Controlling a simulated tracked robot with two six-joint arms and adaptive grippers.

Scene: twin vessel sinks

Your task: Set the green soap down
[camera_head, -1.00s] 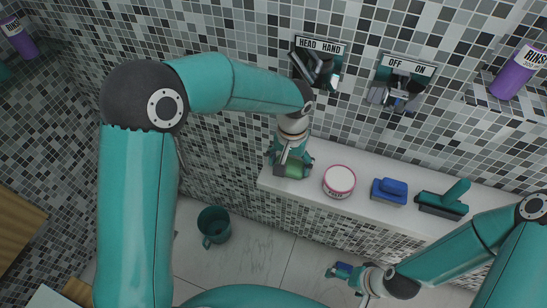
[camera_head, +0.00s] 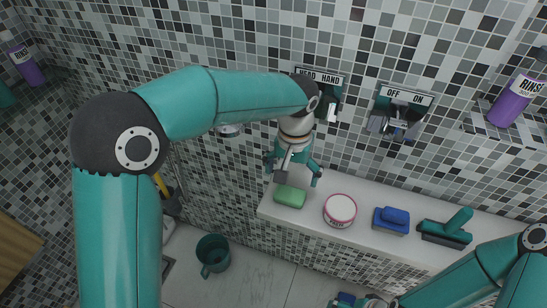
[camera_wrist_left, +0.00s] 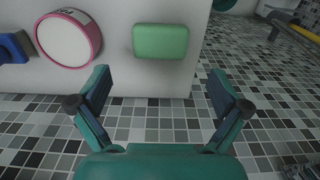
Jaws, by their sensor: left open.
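The green soap (camera_head: 290,196) lies flat on the white ledge (camera_head: 265,209), near its left end. It also shows in the left wrist view (camera_wrist_left: 160,41), with bare ledge around it. My left gripper (camera_head: 298,178) is open and empty just above and behind the soap, apart from it. In the left wrist view its two fingers (camera_wrist_left: 158,82) are spread wide and the soap lies beyond them. My right gripper (camera_head: 347,300) is at the bottom edge of the head view, mostly cut off, with a small dark blue patch at its tip.
On the ledge right of the soap stand a pink-rimmed round tin (camera_head: 340,209), a blue sponge-like block (camera_head: 391,220) and a dark squeegee-like tool with a teal handle (camera_head: 446,231). Labelled levers (camera_head: 398,117) are on the wall above. A teal mug (camera_head: 213,254) stands on the floor.

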